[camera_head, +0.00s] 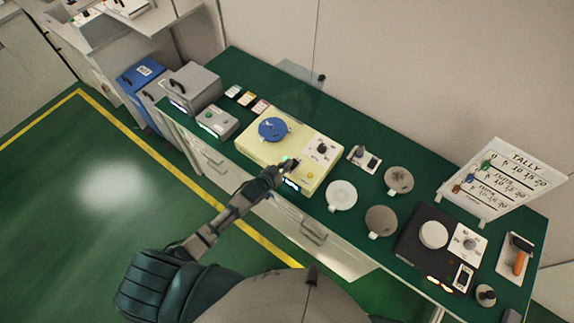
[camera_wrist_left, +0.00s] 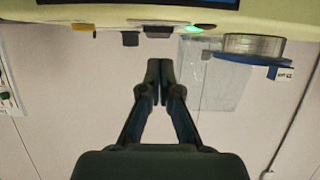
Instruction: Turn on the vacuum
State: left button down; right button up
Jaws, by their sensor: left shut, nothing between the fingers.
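A cream machine (camera_head: 268,152) with a blue disc (camera_head: 274,128) on top stands on the green bench. It has a dark knob, a yellow button, a lit display and a green light. My left gripper (camera_head: 291,165) is shut and empty, over the front part of this machine. In the left wrist view the gripper (camera_wrist_left: 153,68) has its fingertips together, just below the machine's edge (camera_wrist_left: 60,40) in the picture; contact cannot be told. A grey box (camera_head: 217,121) with a green button sits left of it. No label shows which unit is the vacuum. My right gripper is out of view.
A larger grey box (camera_head: 194,87) stands at the bench's left end. Pale and brown round plates (camera_head: 342,195), a black machine (camera_head: 420,245) and a tally board (camera_head: 503,180) stand to the right. A clear upright panel (camera_head: 298,92) stands behind the cream machine.

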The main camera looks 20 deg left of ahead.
pick_arm(q)
notch_tip(320, 180, up, 4)
jog(key=p, duration=0.3)
jog(key=shift+s+f, duration=0.1)
jog(key=s+a+b, duration=0.2)
jog(key=s+a, duration=0.1)
jog(key=s, duration=0.6)
jog(key=shift+s+r, duration=0.2)
jog(key=shift+s, duration=0.1)
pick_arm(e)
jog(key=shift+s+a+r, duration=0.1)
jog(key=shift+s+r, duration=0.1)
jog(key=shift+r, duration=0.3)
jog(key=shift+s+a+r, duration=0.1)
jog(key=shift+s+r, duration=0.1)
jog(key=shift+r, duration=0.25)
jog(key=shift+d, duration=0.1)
